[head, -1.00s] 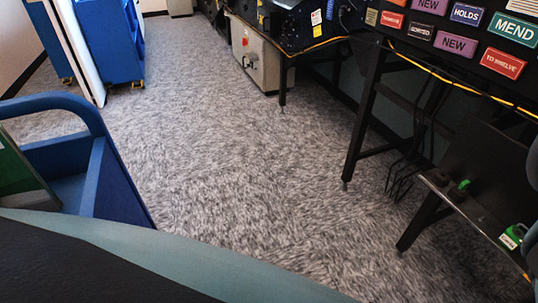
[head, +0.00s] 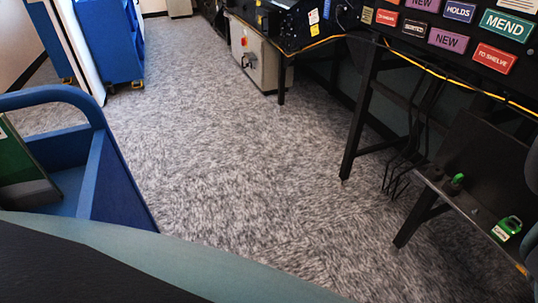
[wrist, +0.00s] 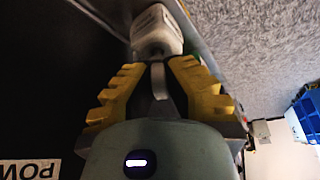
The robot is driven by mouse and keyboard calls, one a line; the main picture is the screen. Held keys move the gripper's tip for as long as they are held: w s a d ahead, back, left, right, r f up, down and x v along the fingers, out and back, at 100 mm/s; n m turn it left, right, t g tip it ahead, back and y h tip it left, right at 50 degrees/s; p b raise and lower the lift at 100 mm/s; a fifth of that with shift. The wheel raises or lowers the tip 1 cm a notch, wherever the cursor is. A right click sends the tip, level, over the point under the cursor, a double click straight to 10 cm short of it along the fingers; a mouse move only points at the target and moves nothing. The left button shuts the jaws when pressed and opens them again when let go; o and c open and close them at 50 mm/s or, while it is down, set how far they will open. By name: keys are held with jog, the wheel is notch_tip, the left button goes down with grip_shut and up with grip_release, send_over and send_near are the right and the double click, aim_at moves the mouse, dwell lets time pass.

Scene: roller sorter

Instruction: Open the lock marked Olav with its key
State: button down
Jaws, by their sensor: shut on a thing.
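In the wrist view, my gripper (wrist: 160,72) has its yellow fingers closed in around a narrow grey strip. A pale block (wrist: 157,30) with small lettering, too blurred to read, sits at the fingertips. I cannot tell whether it is a key head or a lock. In the head view, a green lock (head: 507,228) with a white label lies on the dark shelf at the lower right; its name is too small to read. A smaller green piece (head: 455,183) sits farther left on that shelf. The name Olav is not readable anywhere. My gripper is outside the head view.
The dark shelf (head: 470,207) has a pale front edge. A blue cart (head: 92,175) stands at the left. A grey control box (head: 256,58) stands farther back. The carpet between is clear.

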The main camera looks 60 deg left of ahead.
jog(key=shift+r, duration=0.1)
dwell(0.3)
jog(key=shift+r+p, duration=1.5)
jog(key=shift+r, duration=0.95)
